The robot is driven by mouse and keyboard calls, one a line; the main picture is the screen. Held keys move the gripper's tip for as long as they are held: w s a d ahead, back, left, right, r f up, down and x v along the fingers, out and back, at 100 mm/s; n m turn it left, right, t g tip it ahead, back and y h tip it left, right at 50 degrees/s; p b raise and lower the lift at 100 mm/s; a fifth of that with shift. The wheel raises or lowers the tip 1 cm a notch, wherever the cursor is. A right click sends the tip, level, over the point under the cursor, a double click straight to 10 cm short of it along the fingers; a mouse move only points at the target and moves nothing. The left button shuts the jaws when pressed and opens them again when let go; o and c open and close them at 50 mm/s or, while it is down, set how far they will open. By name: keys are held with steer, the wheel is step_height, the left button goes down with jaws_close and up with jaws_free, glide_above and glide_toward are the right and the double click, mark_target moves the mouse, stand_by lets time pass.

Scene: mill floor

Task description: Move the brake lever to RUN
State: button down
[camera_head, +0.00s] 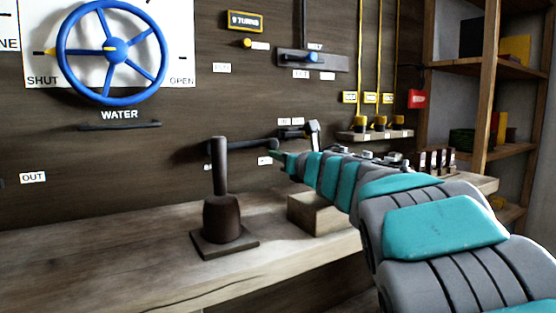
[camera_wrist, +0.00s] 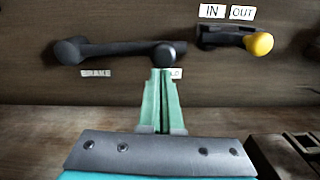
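The brake lever (camera_wrist: 118,50) is a dark bar on the wall, lying nearly level in the wrist view, with a round boss at its left end and a round knob at its right end. A BRAKE label (camera_wrist: 96,73) sits below its left end. Another label (camera_wrist: 176,74), partly hidden by my fingers and ending in "LD", sits under the knob. My gripper (camera_wrist: 161,74) has its green fingers together, tips just below the knob; I cannot tell whether they touch it. In the head view the lever (camera_head: 250,144) is partly behind a dark post, with my gripper (camera_head: 279,155) at its right end.
The dark post (camera_head: 220,190) stands on the bench (camera_head: 150,250) left of my arm. A yellow-knobbed IN/OUT lever (camera_wrist: 258,44) is right of the brake lever. A wooden block (camera_head: 310,213) lies below my arm. A blue wheel (camera_head: 113,50) is at upper left.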

steer(key=shift+r, duration=0.15)
steer(key=shift+d+r+n+b, duration=0.15)
steer(key=shift+r+n+b, duration=0.65)
steer(key=shift+b, duration=0.1)
steer(key=s+a+r+n, duration=0.2)
steer(key=a+r+n, duration=0.1)
steer(key=r+n, duration=0.3)
steer(key=s+a+r+n+b, duration=0.1)
steer(key=s+a+r+n, duration=0.1)
steer(key=r+n, duration=0.4)
steer(key=shift+a+r, duration=0.15)
steer(key=shift+a, duration=0.5)
steer(key=shift+s, duration=0.1)
